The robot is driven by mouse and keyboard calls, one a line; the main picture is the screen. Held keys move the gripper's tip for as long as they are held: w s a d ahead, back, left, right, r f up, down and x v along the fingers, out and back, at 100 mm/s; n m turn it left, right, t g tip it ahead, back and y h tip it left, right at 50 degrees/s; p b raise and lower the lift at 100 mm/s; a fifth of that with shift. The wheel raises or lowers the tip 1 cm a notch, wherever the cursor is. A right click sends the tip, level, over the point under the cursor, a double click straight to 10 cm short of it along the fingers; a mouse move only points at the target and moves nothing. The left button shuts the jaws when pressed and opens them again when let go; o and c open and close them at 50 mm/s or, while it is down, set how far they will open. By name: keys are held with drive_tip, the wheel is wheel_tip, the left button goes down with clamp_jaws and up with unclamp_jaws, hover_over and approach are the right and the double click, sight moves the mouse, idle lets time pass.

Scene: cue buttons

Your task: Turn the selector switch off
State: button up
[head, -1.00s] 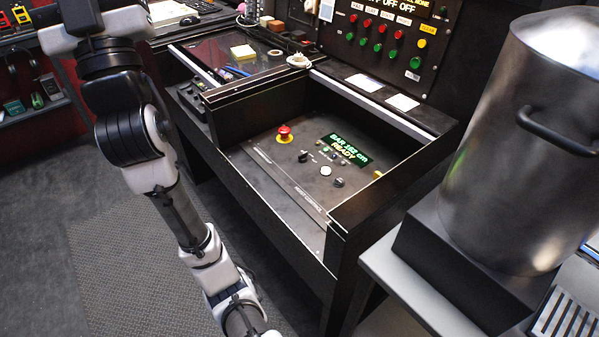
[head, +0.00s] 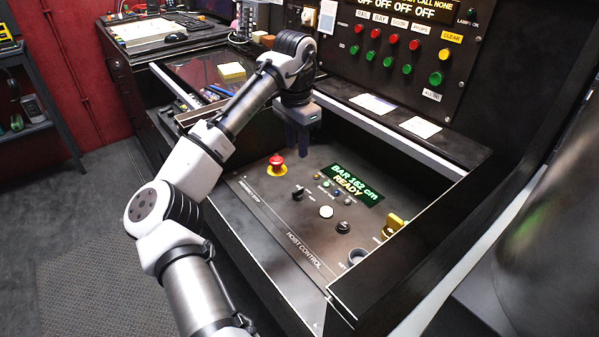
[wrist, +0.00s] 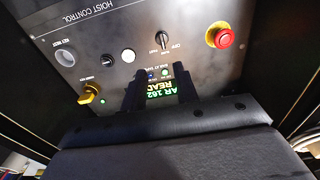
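The hoist control panel (head: 270,215) is a dark sloped plate. A small black selector knob (head: 298,193) with tiny labels, one seeming to read OFF, sits between the red emergency button (head: 277,164) and a white button (head: 326,211). In the wrist view the selector knob (wrist: 163,38) points roughly up and down the picture. My gripper (head: 298,150) hangs above the panel's back edge, fingers downward, apart from the knob. In the wrist view my gripper (wrist: 160,82) has its fingers spread and empty, in front of the green display, partly hiding it.
Another black knob (head: 343,227), a yellow handle (head: 392,226) and a lit display (head: 352,185) share the panel. Raised black walls (head: 425,245) border it at the right. An upright button board (head: 400,55) stands behind. The space above the panel's front is clear.

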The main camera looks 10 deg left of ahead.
sight(296, 191)
drive_tip(key=f, duration=0.4)
drive_tip(key=f+b, duration=0.1)
drive_tip(key=f, duration=0.4)
drive_tip(key=f+b, duration=0.1)
drive_tip(key=f, duration=0.4)
drive_tip(key=shift+w+a, duration=0.15)
drive_tip(key=shift+w, duration=0.1)
clamp_jaws()
